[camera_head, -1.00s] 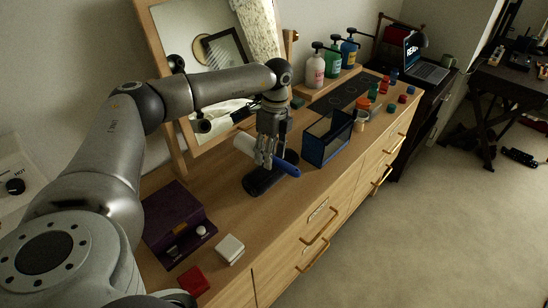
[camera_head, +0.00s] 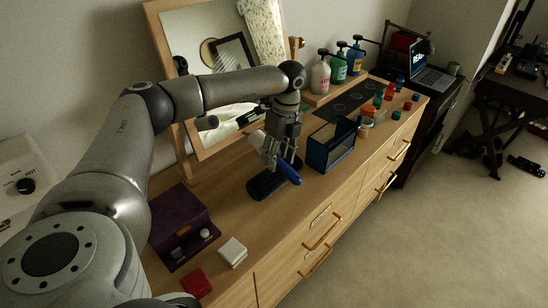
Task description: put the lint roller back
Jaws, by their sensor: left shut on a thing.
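The lint roller has a blue handle (camera_head: 289,173) and a white roll (camera_head: 257,139). My left gripper (camera_head: 275,163) is shut on it, with the handle sticking out toward the front right and the roll toward the back left. A dark oblong base (camera_head: 262,187) lies on the dresser top just below the gripper. The gripper and roller partly hide it, and I cannot tell whether the roller touches it. My right gripper is not in view.
A blue-edged clear box (camera_head: 331,146) stands close to the right of the gripper. A purple box (camera_head: 180,225), a white box (camera_head: 233,252) and a red box (camera_head: 196,282) sit at the front left. A mirror (camera_head: 215,60) stands behind. Pump bottles (camera_head: 339,68) are farther back.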

